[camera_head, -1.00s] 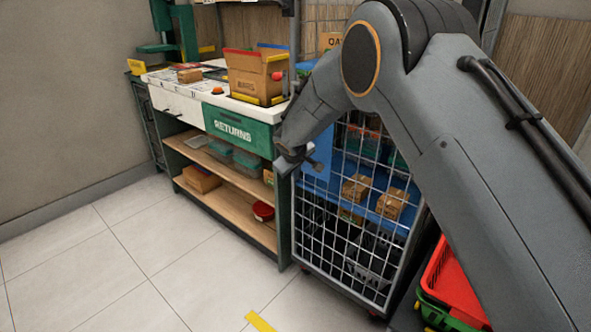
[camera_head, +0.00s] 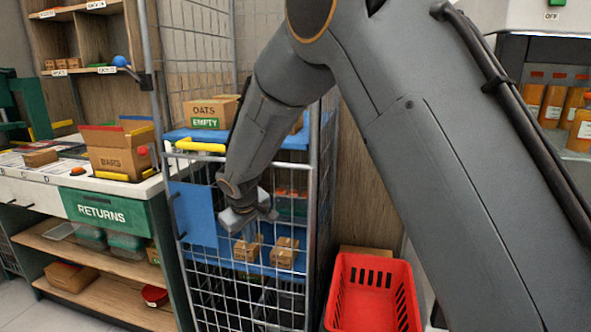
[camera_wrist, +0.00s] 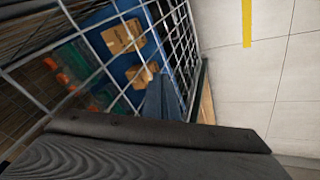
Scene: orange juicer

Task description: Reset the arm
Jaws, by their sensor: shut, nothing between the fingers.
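My gripper (camera_head: 250,214) hangs at the end of my bent arm in the head view, in front of the wire cage trolley (camera_head: 313,190). Its fingers are small and partly hidden there, but it appears shut and empty. In the wrist view, a dark part of my gripper (camera_wrist: 160,136) fills the lower edge, with nothing held. The trolley's wire mesh (camera_wrist: 84,42) is close beside it, with cardboard boxes (camera_wrist: 123,37) on a blue shelf behind the mesh. I cannot tell whether the gripper touches the mesh.
A red basket (camera_head: 345,312) stands right of the trolley. The returns counter (camera_head: 150,190) with a BARS box (camera_head: 118,163) is on the left. A cabinet with orange bottles (camera_head: 553,103) is at the far right. Tiled floor (camera_wrist: 290,60) is clear in the wrist view.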

